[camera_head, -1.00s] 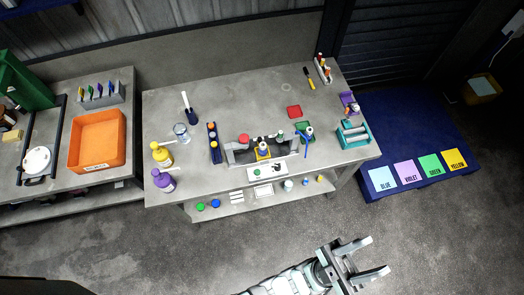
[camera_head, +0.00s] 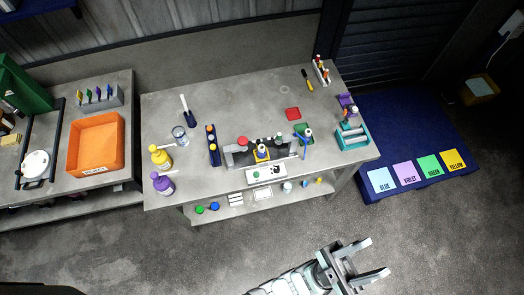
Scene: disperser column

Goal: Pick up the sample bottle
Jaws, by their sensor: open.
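My gripper (camera_head: 376,258) is open and empty over the floor in front of the workbench, well apart from everything on it. I cannot tell for sure which item is the sample bottle. A small white-topped bottle (camera_head: 287,187) stands on the lower shelf. Their details are too small to make out.
The grey bench (camera_head: 240,100) carries a yellow bottle (camera_head: 160,158), a purple bottle (camera_head: 164,186), a glass beaker (camera_head: 180,134) and a teal rack (camera_head: 352,138). An orange bin (camera_head: 96,143) sits on the left table. A blue platform (camera_head: 400,135) with colour labels lies at right. The floor in front is clear.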

